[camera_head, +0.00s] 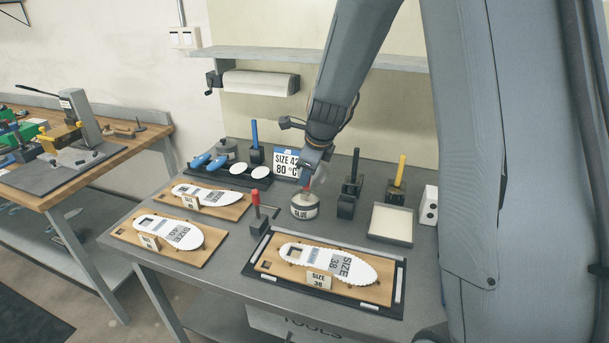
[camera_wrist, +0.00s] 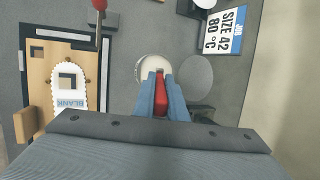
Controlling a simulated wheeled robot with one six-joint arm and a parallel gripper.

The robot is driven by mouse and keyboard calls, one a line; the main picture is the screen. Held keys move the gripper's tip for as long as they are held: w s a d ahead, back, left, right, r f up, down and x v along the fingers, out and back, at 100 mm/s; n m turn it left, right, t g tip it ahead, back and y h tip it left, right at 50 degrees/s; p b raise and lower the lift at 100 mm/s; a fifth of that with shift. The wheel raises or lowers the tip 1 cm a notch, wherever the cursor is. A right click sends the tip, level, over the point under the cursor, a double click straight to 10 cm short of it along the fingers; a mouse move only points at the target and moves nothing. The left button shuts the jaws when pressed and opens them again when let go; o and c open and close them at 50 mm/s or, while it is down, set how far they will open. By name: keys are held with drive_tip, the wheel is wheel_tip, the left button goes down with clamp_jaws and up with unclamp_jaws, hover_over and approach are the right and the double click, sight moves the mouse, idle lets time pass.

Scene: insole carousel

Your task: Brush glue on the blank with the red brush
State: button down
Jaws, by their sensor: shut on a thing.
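My gripper (camera_wrist: 161,88) is shut on the red brush (camera_wrist: 161,102), whose red handle shows between the blue jaws in the wrist view. In the head view my gripper (camera_head: 315,172) is just above the white glue pot (camera_head: 304,210), labelled GLUE. The pot also shows in the wrist view (camera_wrist: 153,64) beyond the jaws. The brush tip is hidden, so I cannot tell whether it touches the glue. The white blank (camera_wrist: 70,99) lies on a wooden board in the front black tray, left of my gripper in the wrist view. In the head view this blank (camera_head: 312,259) has a SIZE 38 plate in front.
Two more boards with white insoles (camera_head: 165,234) (camera_head: 208,196) lie at left. A red-handled post (camera_head: 255,202) stands between them and the pot. Blue (camera_head: 254,135), black (camera_head: 355,165) and yellow (camera_head: 401,170) handles stand in holders behind. A shallow tray (camera_head: 391,239) is right; a SIZE 42, 80 °C card (camera_head: 287,163) stands behind.

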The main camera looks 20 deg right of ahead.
idle(0.3)
wheel_tip(320, 180, up, 7)
drive_tip(key=p, duration=0.8)
idle(0.3)
idle(0.4)
